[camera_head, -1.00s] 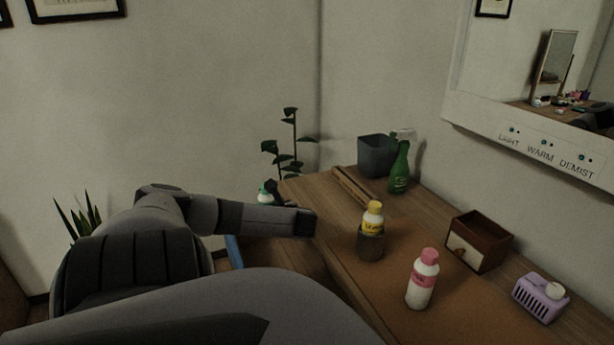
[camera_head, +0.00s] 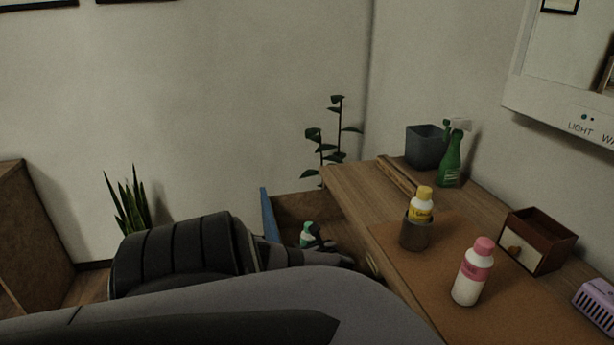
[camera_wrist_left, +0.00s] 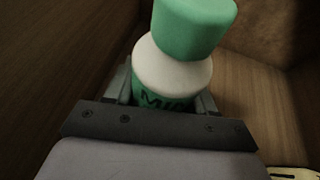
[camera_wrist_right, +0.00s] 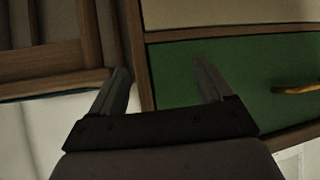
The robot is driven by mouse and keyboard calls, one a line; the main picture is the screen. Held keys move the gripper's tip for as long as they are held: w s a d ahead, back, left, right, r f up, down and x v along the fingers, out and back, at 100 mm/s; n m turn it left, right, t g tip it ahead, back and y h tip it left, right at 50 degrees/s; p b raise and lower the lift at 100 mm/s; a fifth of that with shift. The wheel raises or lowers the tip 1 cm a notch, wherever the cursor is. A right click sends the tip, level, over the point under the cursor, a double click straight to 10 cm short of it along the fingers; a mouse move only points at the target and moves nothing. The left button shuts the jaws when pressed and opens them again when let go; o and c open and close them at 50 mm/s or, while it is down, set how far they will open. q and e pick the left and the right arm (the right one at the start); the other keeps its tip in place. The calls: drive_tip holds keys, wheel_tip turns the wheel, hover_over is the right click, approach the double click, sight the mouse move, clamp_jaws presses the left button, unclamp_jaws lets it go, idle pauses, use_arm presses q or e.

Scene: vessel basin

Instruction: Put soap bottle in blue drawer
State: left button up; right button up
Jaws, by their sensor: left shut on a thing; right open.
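My left gripper (camera_head: 322,240) is shut around a white bottle with a green cap (camera_head: 307,234); part of its label shows in the left wrist view (camera_wrist_left: 172,70). The blue drawer (camera_head: 269,215) stands pulled out at the left end of the wooden desk, its blue front edge-on. The bottle is over or inside the open drawer, with wooden walls around it; whether it touches the bottom I cannot tell. My arm hides part of the drawer. My right gripper (camera_wrist_right: 160,68) is open and empty, in front of a green drawer (camera_wrist_right: 235,85).
On the desk are a yellow-capped bottle (camera_head: 422,203) in a dark cup, a pink-and-white bottle (camera_head: 472,273), a green spray bottle (camera_head: 451,160), a dark bin (camera_head: 424,148) and a small wooden box (camera_head: 538,241). A plant (camera_head: 330,135) stands behind the drawer.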

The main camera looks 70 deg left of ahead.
use_arm(q)
drive_tip(key=shift+f, duration=0.45)
drive_tip(key=shift+f, duration=0.1)
drive_tip(key=o, duration=1.2)
drive_tip(key=shift+r, duration=0.2)
drive_tip(key=p+v, duration=0.3)
drive_tip(key=v, duration=0.7)
drive_tip(key=shift+w+d, duration=0.15)
drive_tip(key=shift+d, duration=0.25)
drive_tip(key=shift+d+r, duration=0.25)
drive_tip(key=shift+d, duration=0.25)
